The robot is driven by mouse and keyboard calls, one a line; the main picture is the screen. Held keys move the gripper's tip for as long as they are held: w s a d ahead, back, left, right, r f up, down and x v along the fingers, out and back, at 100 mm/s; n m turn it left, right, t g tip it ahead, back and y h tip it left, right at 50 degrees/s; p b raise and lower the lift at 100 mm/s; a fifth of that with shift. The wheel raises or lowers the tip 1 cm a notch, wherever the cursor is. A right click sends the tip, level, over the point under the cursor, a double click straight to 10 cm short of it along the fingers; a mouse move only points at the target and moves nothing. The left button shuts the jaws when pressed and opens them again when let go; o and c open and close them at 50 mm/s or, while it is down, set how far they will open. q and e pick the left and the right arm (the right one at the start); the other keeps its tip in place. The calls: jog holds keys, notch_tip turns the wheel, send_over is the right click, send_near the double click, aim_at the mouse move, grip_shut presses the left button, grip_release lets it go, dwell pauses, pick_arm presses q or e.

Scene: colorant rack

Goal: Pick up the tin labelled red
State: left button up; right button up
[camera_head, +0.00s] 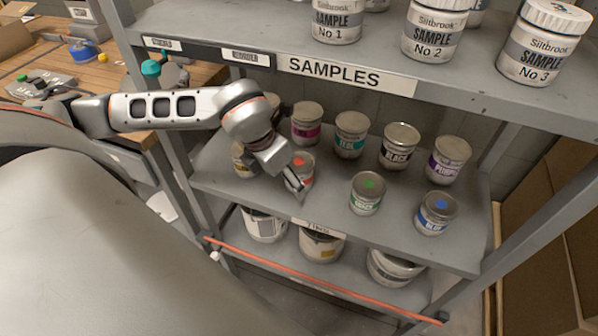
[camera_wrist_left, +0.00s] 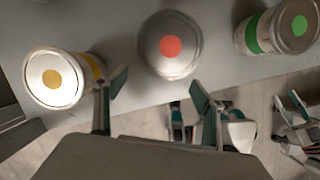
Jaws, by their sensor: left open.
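The red tin (camera_head: 303,160) stands on the middle shelf, with a red dot on its grey lid. Its lower front is partly hidden by my left gripper (camera_head: 296,187), which is beside it at the shelf's front side. In the left wrist view the red tin (camera_wrist_left: 170,46) is upright, just beyond the fingertips and roughly centred between them. My left gripper (camera_wrist_left: 158,90) is open and empty, its two fingers apart. I cannot tell whether a finger touches the tin. My right gripper does not show.
The yellow-dot tin (camera_wrist_left: 55,79) is close beside the left-hand finger. The green tin (camera_head: 367,193) and blue tin (camera_head: 436,212) stand to the right; several tins stand behind. The samples shelf (camera_head: 440,92) is above. Teal and pale shapes below the shelf edge in the wrist view are unclear.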

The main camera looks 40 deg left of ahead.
aim_at(297, 163)
pick_arm(q)
jog(key=w, duration=0.2)
jog(key=w+d, duration=0.1)
jog(key=w, duration=0.2)
jog(key=shift+f, duration=0.6)
jog(key=c, duration=1.4)
